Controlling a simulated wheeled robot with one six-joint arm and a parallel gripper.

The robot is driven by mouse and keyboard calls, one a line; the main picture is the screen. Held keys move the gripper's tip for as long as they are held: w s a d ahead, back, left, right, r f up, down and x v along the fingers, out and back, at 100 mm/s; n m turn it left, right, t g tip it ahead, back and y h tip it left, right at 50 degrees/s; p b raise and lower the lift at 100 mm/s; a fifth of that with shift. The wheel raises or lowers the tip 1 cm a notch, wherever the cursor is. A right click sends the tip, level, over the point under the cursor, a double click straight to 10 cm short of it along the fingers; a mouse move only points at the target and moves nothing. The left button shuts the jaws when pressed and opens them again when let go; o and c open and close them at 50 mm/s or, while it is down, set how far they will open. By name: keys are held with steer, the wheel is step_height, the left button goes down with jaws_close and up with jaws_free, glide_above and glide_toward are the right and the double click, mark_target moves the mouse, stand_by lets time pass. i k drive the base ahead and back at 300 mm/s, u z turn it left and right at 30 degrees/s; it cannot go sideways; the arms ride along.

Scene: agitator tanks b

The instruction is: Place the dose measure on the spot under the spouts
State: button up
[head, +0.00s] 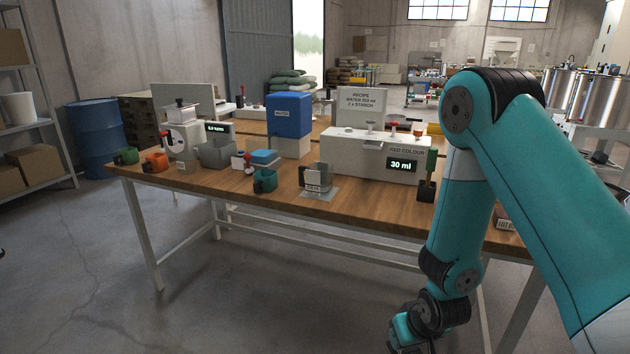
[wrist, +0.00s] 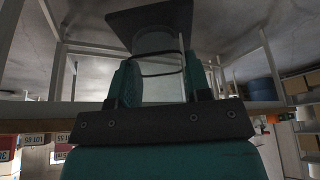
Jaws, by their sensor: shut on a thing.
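My gripper (head: 402,338) is low, in front of the table and below its top, at the bottom edge of the head view. In the wrist view my gripper (wrist: 163,85) is shut on a clear cylindrical vessel (wrist: 160,75) with a dark square plate at its end, which looks like the dose measure. The held vessel does not show in the head view. On the table, the white RED COLOUR dispenser (head: 365,155) has a display reading 30 ml. A grey plate (head: 322,194) with a small labelled container on it lies in front. I cannot clearly make out the spouts or the spot under them.
Floor in front is clear.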

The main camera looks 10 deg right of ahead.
mark_target(373, 186)
steer(key=u, duration=0.35)
steer(key=k, duration=0.2)
steer(key=z, duration=1)
steer(key=i, duration=1.1)
steer(key=u, duration=0.7)
